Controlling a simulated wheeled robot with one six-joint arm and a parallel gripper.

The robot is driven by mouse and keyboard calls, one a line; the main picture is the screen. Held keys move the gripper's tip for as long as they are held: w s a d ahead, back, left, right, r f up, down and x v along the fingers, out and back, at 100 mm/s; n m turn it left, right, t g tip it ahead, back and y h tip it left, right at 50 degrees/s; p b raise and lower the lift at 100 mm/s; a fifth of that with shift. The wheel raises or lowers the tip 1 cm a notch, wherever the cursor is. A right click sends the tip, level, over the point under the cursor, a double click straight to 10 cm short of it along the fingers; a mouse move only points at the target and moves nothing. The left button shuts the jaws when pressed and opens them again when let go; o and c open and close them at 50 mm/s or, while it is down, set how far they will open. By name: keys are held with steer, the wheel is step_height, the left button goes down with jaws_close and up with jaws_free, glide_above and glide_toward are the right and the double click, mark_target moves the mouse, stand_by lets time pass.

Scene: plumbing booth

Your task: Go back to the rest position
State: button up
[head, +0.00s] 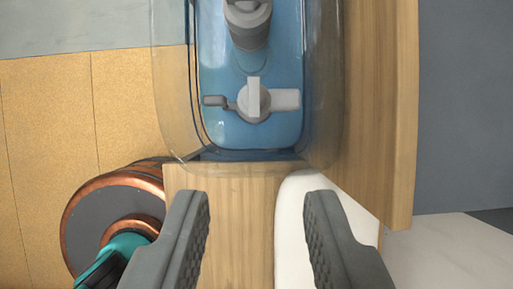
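My gripper (256,232) shows at the bottom of the head view. Its two dark grey, ridged fingers stand wide apart with nothing between them. Below the gap lie a wooden surface and a white rounded thing. Beyond the fingertips is a clear-walled container (172,110) with a blue inside. In it are a grey valve-like part with a white handle (254,100) and a grey cylindrical fitting (247,22), cut by the top edge.
A copper-coloured coil (78,205) with a teal part (122,250) lies at the lower left. A wooden board (375,120) rises along the right of the container. A white rounded object (296,225) is partly hidden by the right finger. The tan panel (60,130) at left looks clear.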

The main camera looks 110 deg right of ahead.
steer(key=s+d+f+m+t+h, duration=0.1)
steer(key=s+d+m+t+h, duration=0.3)
steer(key=s+d+m+t, duration=0.9)
steer(key=s+d+t, duration=0.2)
steer(key=s+d, duration=0.8)
steer(key=shift+d+f+m+t, duration=0.25)
steer(key=shift+d+m+t, duration=0.1)
steer(key=shift+m+t, duration=0.05)
stand_by(1.5)
